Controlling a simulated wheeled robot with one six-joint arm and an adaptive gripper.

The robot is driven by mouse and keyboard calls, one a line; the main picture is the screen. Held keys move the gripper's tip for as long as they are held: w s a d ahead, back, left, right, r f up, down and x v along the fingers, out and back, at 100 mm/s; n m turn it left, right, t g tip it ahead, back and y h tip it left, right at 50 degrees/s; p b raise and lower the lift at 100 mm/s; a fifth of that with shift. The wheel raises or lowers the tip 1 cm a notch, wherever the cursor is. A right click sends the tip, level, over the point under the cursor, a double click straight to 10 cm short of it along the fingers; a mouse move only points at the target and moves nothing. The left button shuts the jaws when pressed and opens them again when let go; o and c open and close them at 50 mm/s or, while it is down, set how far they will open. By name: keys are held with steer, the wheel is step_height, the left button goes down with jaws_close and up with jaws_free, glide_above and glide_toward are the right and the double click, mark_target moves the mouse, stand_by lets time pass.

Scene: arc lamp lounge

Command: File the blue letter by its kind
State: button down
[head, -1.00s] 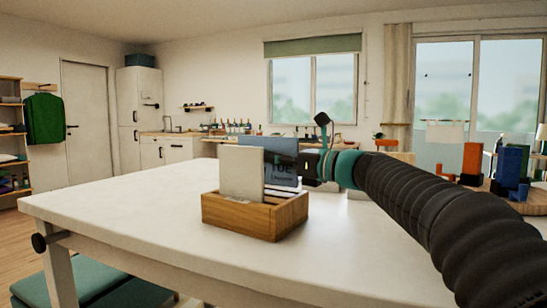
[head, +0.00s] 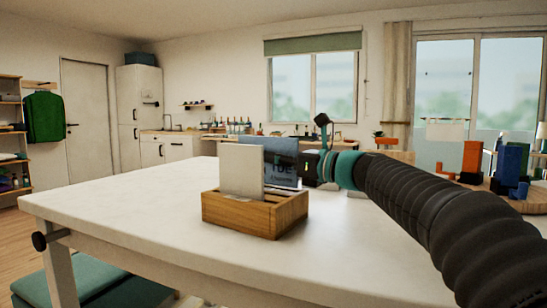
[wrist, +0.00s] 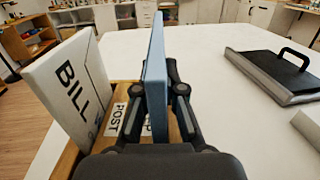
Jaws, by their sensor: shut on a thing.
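The blue letter (head: 282,150) is upright at the wooden letter holder (head: 255,217) on the white table. My gripper (head: 312,166) is shut on it from the right. In the wrist view the blue letter (wrist: 155,75) stands edge-on between the fingers of my gripper (wrist: 160,90). A white letter (head: 241,171) stands in the holder to its left; in the wrist view the white letter (wrist: 72,90) reads "BILL". The holder carries a label (wrist: 116,117) reading "POST" and another label mostly hidden by the gripper. I cannot tell whether the blue letter's lower edge touches the holder's floor.
In the wrist view a dark flat item with a handle (wrist: 275,72) lies on the table to the right. A green bench (head: 95,285) stands below the table's front left.

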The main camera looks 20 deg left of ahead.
steer(key=shift+f+b, duration=0.65)
steer(key=shift+f, duration=0.35)
steer(key=c, duration=1.2)
jaws_free()
steer(key=shift+d, duration=0.1)
steer(key=r+v, duration=0.1)
steer(key=v, duration=1.1)
steer(key=shift+f, duration=0.45)
